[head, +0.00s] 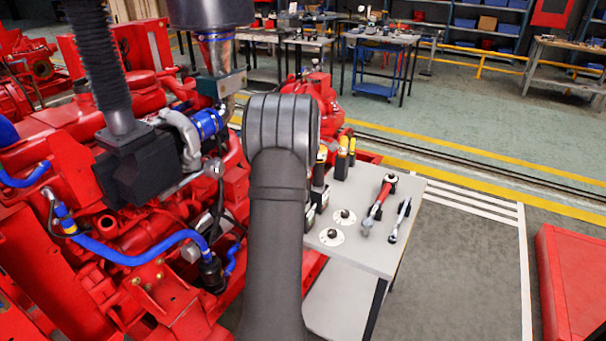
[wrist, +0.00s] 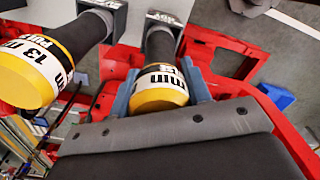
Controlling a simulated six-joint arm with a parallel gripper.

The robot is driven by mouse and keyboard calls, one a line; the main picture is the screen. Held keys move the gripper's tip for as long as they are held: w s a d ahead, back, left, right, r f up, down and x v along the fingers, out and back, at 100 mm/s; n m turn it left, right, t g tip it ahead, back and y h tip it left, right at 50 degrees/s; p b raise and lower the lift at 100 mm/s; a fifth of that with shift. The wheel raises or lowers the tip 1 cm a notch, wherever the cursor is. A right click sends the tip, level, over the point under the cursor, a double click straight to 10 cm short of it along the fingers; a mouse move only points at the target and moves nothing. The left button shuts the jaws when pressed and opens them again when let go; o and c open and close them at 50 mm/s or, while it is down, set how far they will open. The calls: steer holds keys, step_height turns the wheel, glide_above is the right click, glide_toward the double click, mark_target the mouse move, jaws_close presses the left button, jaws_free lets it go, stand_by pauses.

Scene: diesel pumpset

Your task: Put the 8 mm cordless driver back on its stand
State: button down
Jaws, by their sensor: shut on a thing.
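In the wrist view my gripper (wrist: 162,84) has its blue-grey fingers on either side of a cordless driver (wrist: 160,98), shut on it. This driver has a yellow band, a white label and a dark body. Its label shows "mm", but I cannot read the size surely. Its dark body points to a grey square-edged holder (wrist: 168,18) at the top; I cannot tell whether it is seated there or apart. In the head view my arm hides the gripper and the held driver.
A 13 mm driver (wrist: 35,72) stands close on the left in a grey holder (wrist: 112,12). The grey bench (head: 375,245) bears yellow-and-black drivers (head: 342,158), white discs (head: 332,237), a red-handled tool (head: 378,205) and a slim wrench (head: 400,220). The red engine (head: 120,240) crowds the left.

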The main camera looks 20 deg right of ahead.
steer(key=shift+f, duration=0.2)
steer(key=c, duration=0.7)
jaws_free()
steer(key=shift+o, duration=0.2)
step_height(320, 180, up, 18)
steer(key=shift+f, duration=0.25)
steer(key=shift+f, duration=0.1)
step_height(320, 180, down, 17)
steer(key=shift+f, duration=0.15)
steer(key=shift+r, duration=0.2)
